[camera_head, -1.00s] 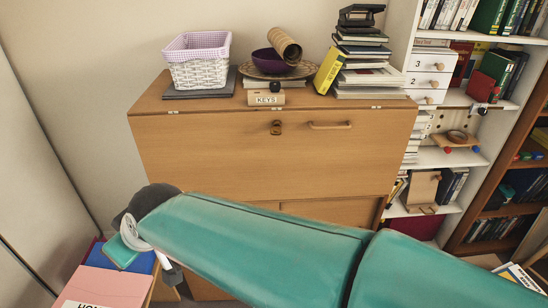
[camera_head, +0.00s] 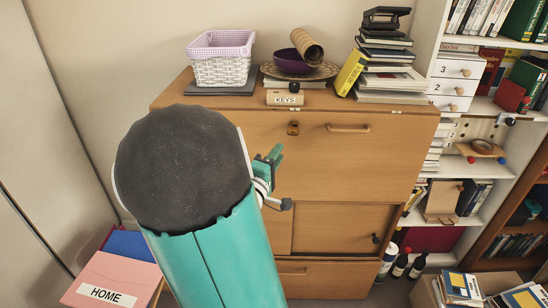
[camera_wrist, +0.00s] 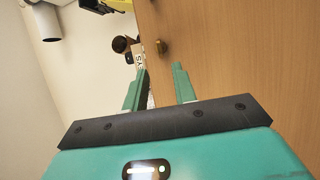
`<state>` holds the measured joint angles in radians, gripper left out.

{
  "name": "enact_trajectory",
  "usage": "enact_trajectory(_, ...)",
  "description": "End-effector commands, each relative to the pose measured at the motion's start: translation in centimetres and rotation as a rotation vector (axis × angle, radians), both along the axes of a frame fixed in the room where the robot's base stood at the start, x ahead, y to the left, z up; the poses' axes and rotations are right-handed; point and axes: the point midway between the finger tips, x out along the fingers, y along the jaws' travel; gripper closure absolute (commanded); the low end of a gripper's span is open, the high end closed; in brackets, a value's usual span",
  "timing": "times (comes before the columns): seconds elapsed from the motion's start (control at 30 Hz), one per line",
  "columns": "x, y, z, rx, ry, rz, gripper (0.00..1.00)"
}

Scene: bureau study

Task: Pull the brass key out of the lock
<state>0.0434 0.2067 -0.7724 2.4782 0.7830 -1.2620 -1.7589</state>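The brass lock (camera_head: 293,128), with what looks like the brass key in it, sits high on the front of the wooden bureau (camera_head: 250,150). The key and its plate are too small to tell apart. In the wrist view a brass piece (camera_wrist: 162,47) stands on the wooden front, ahead of and apart from the fingers. My gripper (camera_wrist: 160,80) is open, with nothing between its two green fingers. In the head view its green end shows left of and below the lock, partly hidden behind my dark round arm joint.
The bureau top holds a white basket (camera_head: 222,70), a purple bowl (camera_head: 292,62), a KEYS block (camera_head: 285,98) and a stack of books (camera_head: 385,70). A wooden handle (camera_head: 348,129) is right of the lock. Shelves (camera_head: 475,150) stand at the right. Bottles (camera_head: 400,264) are on the floor.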

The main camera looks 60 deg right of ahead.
Motion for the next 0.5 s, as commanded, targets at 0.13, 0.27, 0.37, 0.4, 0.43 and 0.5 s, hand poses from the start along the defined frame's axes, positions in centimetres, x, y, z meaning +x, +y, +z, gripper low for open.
enact_trajectory(0.13, 0.0, -0.8, 0.2, -0.005, 0.003, -0.004, 0.73)
enact_trajectory(0.27, 0.1, -1.9, 0.4, -0.004, 0.003, -0.002, 0.73)
enact_trajectory(0.37, 0.2, -3.0, 0.6, -0.003, 0.003, -0.001, 0.73)
enact_trajectory(0.4, 0.2, -3.4, 0.6, -0.003, 0.002, 0.0, 0.73)
enact_trajectory(0.43, 0.3, -3.7, 0.7, -0.003, 0.001, 0.002, 0.73)
enact_trajectory(0.5, 0.4, -4.4, 0.8, -0.003, 0.001, 0.003, 0.73)
